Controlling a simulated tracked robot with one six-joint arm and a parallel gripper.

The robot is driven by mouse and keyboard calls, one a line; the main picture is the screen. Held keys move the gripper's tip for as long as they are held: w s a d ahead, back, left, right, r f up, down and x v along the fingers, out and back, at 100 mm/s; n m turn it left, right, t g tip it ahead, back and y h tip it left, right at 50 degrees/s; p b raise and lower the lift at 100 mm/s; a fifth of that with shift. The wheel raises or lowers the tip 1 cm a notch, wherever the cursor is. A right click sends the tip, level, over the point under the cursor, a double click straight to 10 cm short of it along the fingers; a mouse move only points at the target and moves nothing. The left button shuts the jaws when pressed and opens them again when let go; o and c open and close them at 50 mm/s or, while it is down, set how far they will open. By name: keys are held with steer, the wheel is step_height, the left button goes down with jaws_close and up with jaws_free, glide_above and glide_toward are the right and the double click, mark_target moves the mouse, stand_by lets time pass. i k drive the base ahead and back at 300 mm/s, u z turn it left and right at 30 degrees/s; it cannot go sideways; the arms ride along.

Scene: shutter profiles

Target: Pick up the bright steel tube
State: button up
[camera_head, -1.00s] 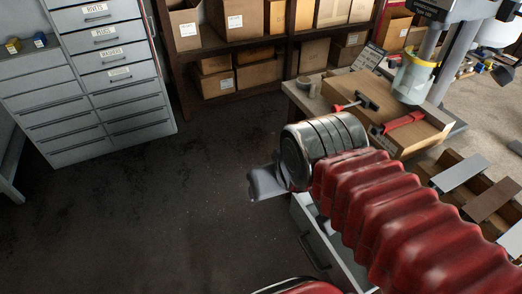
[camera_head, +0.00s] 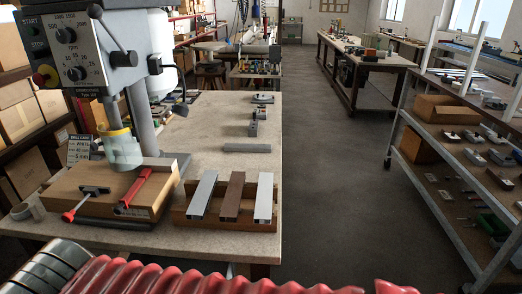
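Three flat-faced lengths lean side by side in a wooden holder (camera_head: 225,222) on the workbench. The left one (camera_head: 204,195) is pale grey, the middle one (camera_head: 232,196) is brown, and the right one (camera_head: 264,197) is the brightest silver. The frame does not show for certain which is the bright steel tube. A grey bar (camera_head: 247,148) lies flat on the bench behind them. My arm's red ribbed sleeve crosses the bottom edge, in front of the bench. My gripper is out of view.
A drill press (camera_head: 110,70) stands at the bench's left, with a wooden block and red-handled clamps (camera_head: 135,190) at its base. A metal shelf rack (camera_head: 440,165) with upright posts is on the right. Open floor (camera_head: 335,140) lies between bench and rack.

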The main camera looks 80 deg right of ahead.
mark_target(264, 148)
steer(key=z, duration=0.35)
steer(key=k, duration=0.5)
steer(key=z, duration=1)
steer(key=k, duration=0.8)
steer(key=z, duration=0.45)
steer(key=i, duration=1.15)
steer(key=z, duration=0.4)
